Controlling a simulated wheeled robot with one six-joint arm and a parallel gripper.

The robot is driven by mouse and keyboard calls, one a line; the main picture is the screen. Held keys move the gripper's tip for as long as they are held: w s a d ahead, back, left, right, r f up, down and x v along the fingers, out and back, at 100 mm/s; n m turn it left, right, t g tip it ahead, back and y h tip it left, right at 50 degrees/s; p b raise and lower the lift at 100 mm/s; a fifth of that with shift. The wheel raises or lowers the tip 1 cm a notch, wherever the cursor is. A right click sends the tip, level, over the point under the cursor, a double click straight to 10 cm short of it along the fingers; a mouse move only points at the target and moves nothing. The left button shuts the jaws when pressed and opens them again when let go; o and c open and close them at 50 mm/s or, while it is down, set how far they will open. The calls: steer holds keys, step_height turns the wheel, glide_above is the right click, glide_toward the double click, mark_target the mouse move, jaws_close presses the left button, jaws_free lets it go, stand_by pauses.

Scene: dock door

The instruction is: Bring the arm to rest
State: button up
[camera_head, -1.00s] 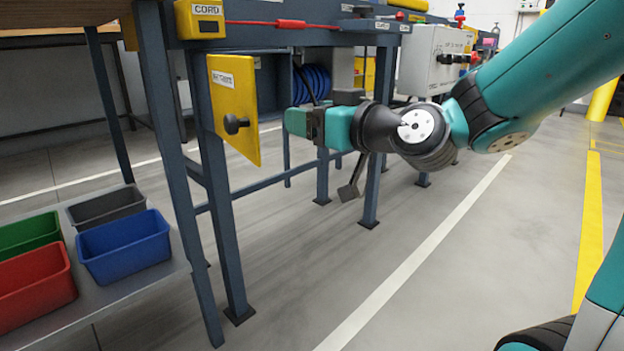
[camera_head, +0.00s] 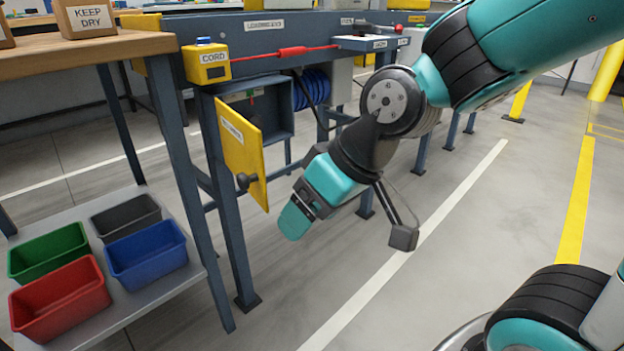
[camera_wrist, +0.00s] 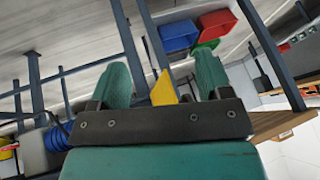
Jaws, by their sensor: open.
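My arm reaches in from the upper right in the head view. My gripper (camera_head: 296,212) points down and to the left, in the air to the right of the open yellow door (camera_head: 238,150) of a small cabinet. A gap of floor shows between gripper and door. In the wrist view, the two teal fingers of my gripper (camera_wrist: 162,88) stand well apart with nothing held between them. The yellow door (camera_wrist: 163,90) shows beyond them, between the fingers.
Left is a wooden-topped table (camera_head: 90,48) with a lower shelf (camera_head: 160,285) holding green (camera_head: 48,250), red (camera_head: 60,300), blue (camera_head: 146,254) and grey (camera_head: 125,216) bins. A yellow CORD box (camera_head: 206,64) sits above the cabinet (camera_head: 262,110). Open floor (camera_head: 480,240) lies to the right.

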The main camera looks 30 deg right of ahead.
steer(key=shift+s+a+r+p, duration=0.3)
steer(key=shift+s+r, duration=0.2)
steer(key=shift+r, duration=0.2)
steer(key=s+a+r+n+g+p, duration=0.1)
steer(key=s+r+g+p, duration=0.1)
steer(key=s+r+p, duration=0.4)
steer(key=s+a+r+n+g+p, duration=0.1)
steer(key=s+r+g+p, duration=0.15)
steer(key=r+p, duration=0.65)
step_height(320, 180, up, 34)
steer(key=p, duration=3.3)
steer(key=shift+t+h, duration=0.3)
steer(key=shift+t, duration=0.05)
steer(key=shift+c, duration=0.4)
